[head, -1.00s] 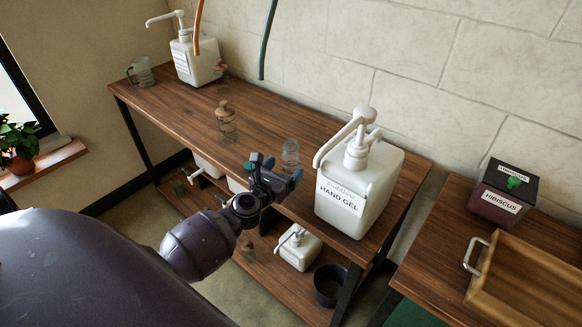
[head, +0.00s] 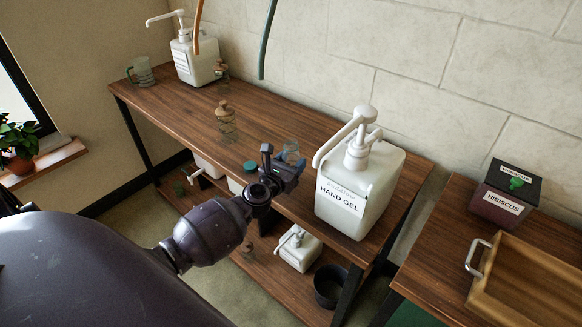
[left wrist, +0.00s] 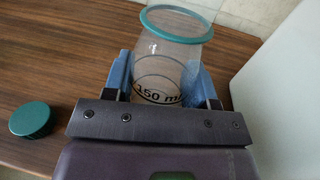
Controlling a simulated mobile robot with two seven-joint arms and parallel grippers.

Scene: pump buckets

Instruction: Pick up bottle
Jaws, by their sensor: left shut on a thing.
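The clear bottle (head: 291,147) is on the wooden table, left of the hand gel bucket. In the left wrist view the bottle (left wrist: 172,62) has a teal rim and a "150 ml" mark. My left gripper (head: 290,160) is shut on the bottle, one blue finger on each side of its body. The bottle looks upright; I cannot tell if its base touches the table. A loose teal cap (head: 249,167) lies left of my gripper, and also shows in the left wrist view (left wrist: 31,119). My right gripper is not in view.
The white HAND GEL pump bucket (head: 365,185) stands close right of the bottle. A corked glass bottle (head: 227,118), another pump bucket (head: 195,60) and a glass mug (head: 142,71) stand farther left. The table (head: 170,105) is clear between them.

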